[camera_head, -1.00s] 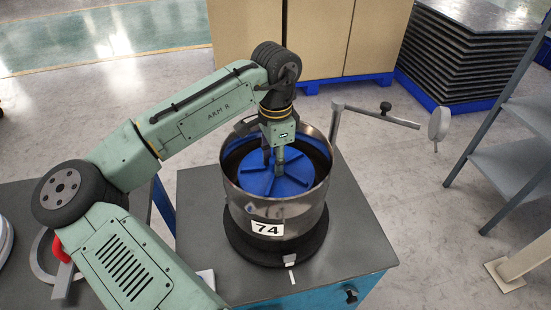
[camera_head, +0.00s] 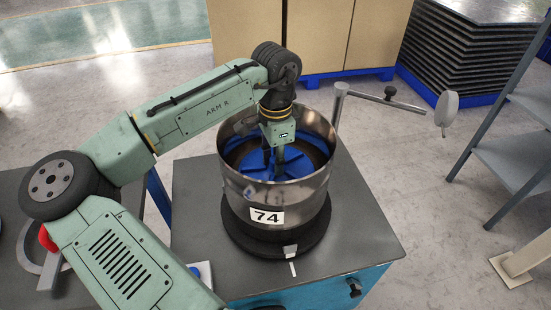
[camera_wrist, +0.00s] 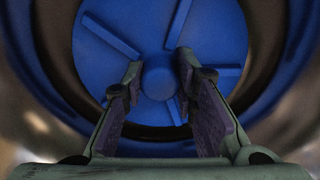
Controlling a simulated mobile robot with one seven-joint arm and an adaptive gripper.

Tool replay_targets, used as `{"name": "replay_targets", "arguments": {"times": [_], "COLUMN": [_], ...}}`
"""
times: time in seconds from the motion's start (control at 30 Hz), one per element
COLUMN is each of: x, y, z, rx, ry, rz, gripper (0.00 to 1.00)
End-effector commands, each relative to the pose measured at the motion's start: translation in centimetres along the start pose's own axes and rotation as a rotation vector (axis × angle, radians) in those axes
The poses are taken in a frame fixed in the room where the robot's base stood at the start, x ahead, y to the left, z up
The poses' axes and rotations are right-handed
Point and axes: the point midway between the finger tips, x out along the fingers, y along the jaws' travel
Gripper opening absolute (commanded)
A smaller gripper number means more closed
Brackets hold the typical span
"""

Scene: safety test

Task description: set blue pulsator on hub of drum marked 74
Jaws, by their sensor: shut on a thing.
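The blue pulsator (camera_head: 256,172), a ribbed disc with a central knob, is inside the steel drum (camera_head: 305,201), below its rim. The drum stands upright and bears a white label marked 74 (camera_head: 266,217). My gripper (camera_head: 274,160) reaches down through the drum's open top and is shut on the pulsator's knob. In the wrist view, the fingers (camera_wrist: 159,68) are at either side of the knob, and the pulsator (camera_wrist: 212,35) fills most of the drum's opening. The hub is hidden beneath the pulsator, so I cannot tell whether they touch.
The drum sits on a black round base (camera_head: 310,243) on a grey-topped bench (camera_head: 358,238). A post with a horizontal arm and round disc (camera_head: 446,108) stands close behind the drum to the right. A grey shelf rack (camera_head: 510,160) is farther right.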

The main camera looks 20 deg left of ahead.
Motion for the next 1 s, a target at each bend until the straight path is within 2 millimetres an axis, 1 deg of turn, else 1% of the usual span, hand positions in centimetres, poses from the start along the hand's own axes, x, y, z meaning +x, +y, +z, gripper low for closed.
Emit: {"name": "replay_targets", "arguments": {"times": [0.03, 1.0], "x": [0.5, 5.2], "y": [0.0, 0.0], "z": [0.0, 0.0], "rx": [0.0, 0.0], "ry": [-0.001, 0.001], "rz": [-0.001, 0.0], "gripper": [0.0, 0.0]}}
